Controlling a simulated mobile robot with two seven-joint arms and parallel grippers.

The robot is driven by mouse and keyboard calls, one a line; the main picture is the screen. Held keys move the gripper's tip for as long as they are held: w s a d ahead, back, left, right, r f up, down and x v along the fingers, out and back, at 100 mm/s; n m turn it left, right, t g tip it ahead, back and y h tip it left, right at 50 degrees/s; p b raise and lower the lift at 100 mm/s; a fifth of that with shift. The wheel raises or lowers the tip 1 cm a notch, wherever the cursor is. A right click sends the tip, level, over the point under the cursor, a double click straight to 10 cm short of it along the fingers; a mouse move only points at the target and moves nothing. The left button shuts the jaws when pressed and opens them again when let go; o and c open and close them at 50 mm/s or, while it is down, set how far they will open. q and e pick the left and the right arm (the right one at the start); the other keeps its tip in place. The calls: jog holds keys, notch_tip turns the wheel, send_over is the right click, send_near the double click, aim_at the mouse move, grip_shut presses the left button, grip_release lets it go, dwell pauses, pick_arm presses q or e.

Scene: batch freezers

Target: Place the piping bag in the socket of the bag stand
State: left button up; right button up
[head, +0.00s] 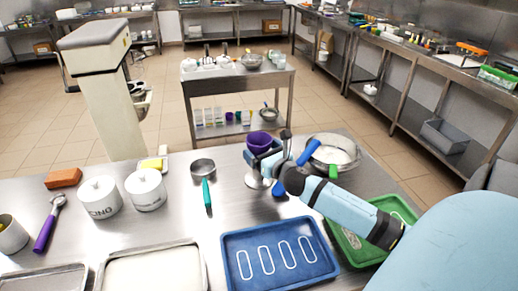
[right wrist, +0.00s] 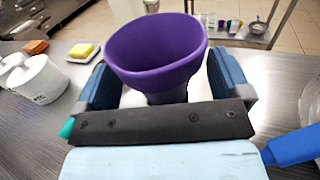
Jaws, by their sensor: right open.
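The piping bag (head: 260,142) looks like the purple, wide-mouthed funnel shape at the back edge of the steel counter. In the right wrist view the bag (right wrist: 155,50) stands mouth up and narrows downward between my fingers. The pale round base of what looks like the bag stand (head: 256,183) shows below it on the counter. My right gripper (head: 268,160) is open, with a blue finger on either side of the bag in the wrist view (right wrist: 160,85). The gripper hides the socket and the bag's lower end, so I cannot tell how deep it sits. My left gripper is not in view.
A bowl of white stuff (head: 333,150) stands close right of my right gripper. A blue tray (head: 232,240) and a green tray (head: 352,258) lie in front. A small metal pot (head: 203,167), teal-handled tool (head: 207,196) and white canisters (head: 146,190) are to the left.

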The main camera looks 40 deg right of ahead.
jog(key=s+a, duration=0.1)
jog(key=s, duration=0.9)
jog(key=shift+a+b, duration=0.35)
jog(key=shift+b, duration=0.1)
